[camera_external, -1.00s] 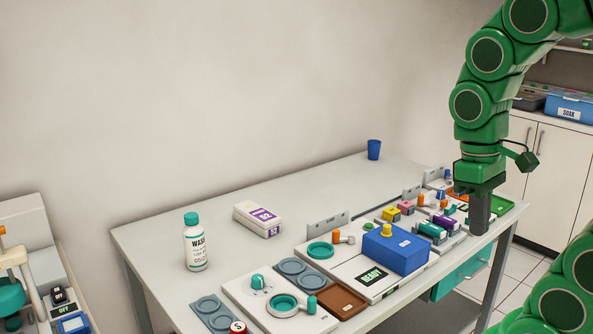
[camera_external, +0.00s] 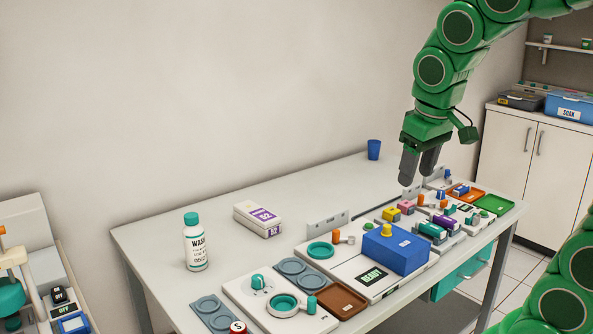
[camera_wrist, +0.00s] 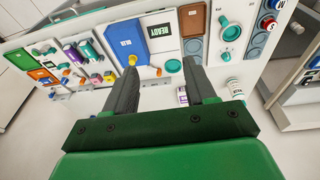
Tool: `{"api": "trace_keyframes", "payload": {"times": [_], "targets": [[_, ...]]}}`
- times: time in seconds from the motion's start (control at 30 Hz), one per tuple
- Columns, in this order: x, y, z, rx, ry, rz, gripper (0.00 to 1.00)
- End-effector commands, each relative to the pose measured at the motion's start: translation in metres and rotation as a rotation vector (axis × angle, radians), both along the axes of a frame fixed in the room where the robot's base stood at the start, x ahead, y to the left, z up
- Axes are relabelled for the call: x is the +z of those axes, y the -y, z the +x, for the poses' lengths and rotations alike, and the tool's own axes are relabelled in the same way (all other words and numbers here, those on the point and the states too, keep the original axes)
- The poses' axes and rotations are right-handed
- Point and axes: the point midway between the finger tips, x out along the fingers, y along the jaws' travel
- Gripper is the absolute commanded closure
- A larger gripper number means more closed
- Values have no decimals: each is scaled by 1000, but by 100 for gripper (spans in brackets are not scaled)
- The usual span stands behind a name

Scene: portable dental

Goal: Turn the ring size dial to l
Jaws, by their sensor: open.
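A small teal knob with a white pointer line (camera_external: 258,282) stands on a white panel (camera_external: 240,294) at the table's front left. It looks like the ring size dial; its markings are too small to read. In the wrist view, the panel (camera_wrist: 239,47) is at the upper right, with the small knob (camera_wrist: 224,55) near its lower edge. A teal ring with a handle (camera_external: 284,305) sits beside the knob. My gripper (camera_external: 418,174) is open and empty, above the table's right half, well to the right of the knob. Its spread fingers also show in the wrist view (camera_wrist: 160,72).
A blue box with a yellow knob (camera_external: 396,252) stands between my gripper and the dial panel. A red cap marked S (camera_external: 238,328) is at the front.

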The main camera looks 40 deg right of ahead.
Motion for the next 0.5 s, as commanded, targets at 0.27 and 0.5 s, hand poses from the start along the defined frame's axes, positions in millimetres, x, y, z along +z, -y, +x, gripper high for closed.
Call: {"api": "trace_keyframes", "payload": {"times": [0.27, 0.5], "targets": [[2, -8, 52, -96, 7, 31, 45], [-10, -18, 87, -208, -51, 73, 45]]}}
